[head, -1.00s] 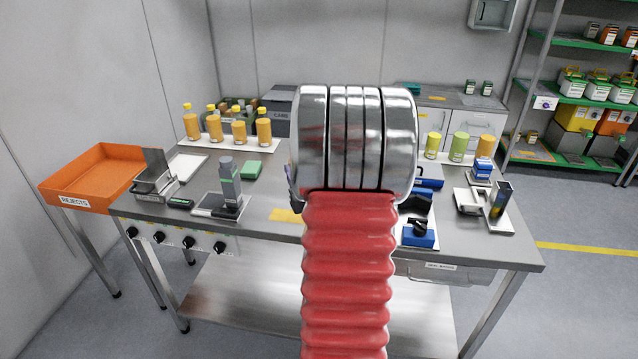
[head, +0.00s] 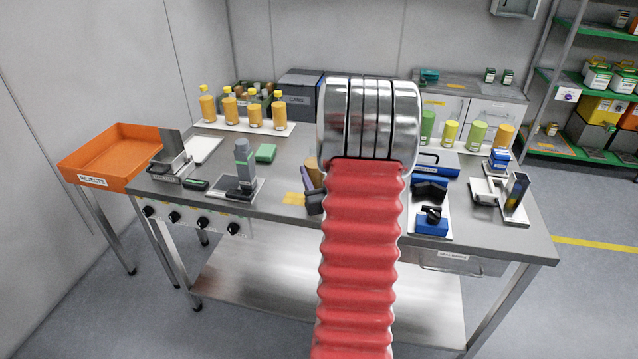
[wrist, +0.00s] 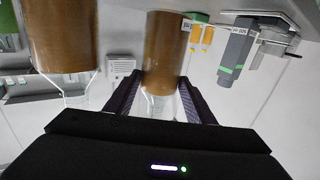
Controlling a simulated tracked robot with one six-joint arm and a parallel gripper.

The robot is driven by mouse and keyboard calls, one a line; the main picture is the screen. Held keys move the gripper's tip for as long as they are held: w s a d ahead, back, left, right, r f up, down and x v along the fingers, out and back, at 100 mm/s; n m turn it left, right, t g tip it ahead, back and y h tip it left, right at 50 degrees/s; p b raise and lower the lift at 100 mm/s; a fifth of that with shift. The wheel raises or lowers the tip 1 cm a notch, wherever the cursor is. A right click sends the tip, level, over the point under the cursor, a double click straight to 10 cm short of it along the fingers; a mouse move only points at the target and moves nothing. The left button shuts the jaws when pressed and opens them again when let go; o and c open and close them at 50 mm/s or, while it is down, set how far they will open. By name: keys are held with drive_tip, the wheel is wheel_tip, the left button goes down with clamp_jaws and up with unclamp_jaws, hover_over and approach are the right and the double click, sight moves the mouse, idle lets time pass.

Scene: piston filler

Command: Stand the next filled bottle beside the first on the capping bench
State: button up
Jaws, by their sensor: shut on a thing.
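My gripper (wrist: 160,100) is shut around the narrow clear neck of an amber-brown bottle (wrist: 163,50) in the wrist view, which shows the scene upside down. A second amber-brown bottle (wrist: 62,35) stands close beside it, apart from the fingers. In the head view my arm covers most of this. Only part of one brown bottle (head: 313,170) and my gripper's dark fingers (head: 311,192) show left of my wrist, over the steel bench (head: 275,205). I cannot tell whether the held bottle's base touches a surface.
A blue clamp fixture (head: 432,222) is to the right. Yellow-capped bottles (head: 255,115) line a back tray. An orange rejects bin (head: 120,150) is far left.

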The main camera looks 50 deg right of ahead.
drive_tip(key=shift+f, duration=2)
drive_tip(key=o, duration=1.4)
drive_tip(key=shift+f, duration=0.15)
